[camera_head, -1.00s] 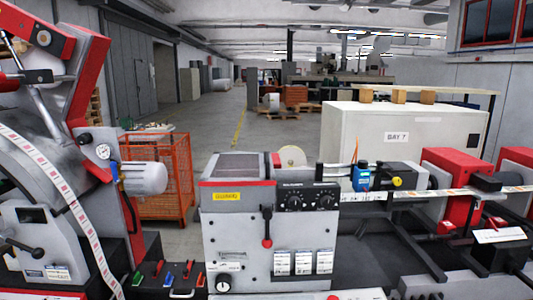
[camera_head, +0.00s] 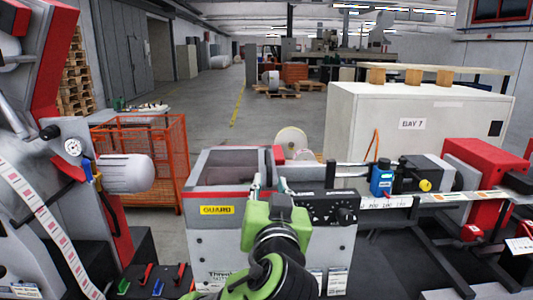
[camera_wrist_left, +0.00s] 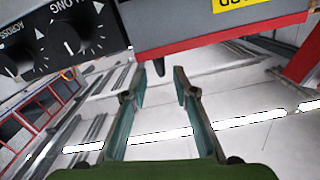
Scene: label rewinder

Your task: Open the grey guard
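The grey guard (camera_head: 225,168) has a dark window and sits closed on top of the grey machine housing. A red strip and a yellow GUARD label (camera_head: 217,209) are below it. My left gripper (camera_head: 269,187) stands upright in front of the guard's right end, open, with nothing visible between its fingers. In the left wrist view the open fingers (camera_wrist_left: 155,85) are below the upside-down grey panel (camera_wrist_left: 170,22) and part of the yellow label (camera_wrist_left: 237,3). A small dark tip (camera_wrist_left: 159,67) shows just beyond the fingers; I cannot tell what it is. My right gripper is not in view.
A black knob panel (camera_head: 328,207) is right of my left gripper. A blue sensor (camera_head: 381,181) and a label web (camera_head: 390,201) lie further right. A grey motor (camera_head: 125,172) and an orange cage (camera_head: 160,150) are at left. A BAY 7 cabinet (camera_head: 370,110) stands behind.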

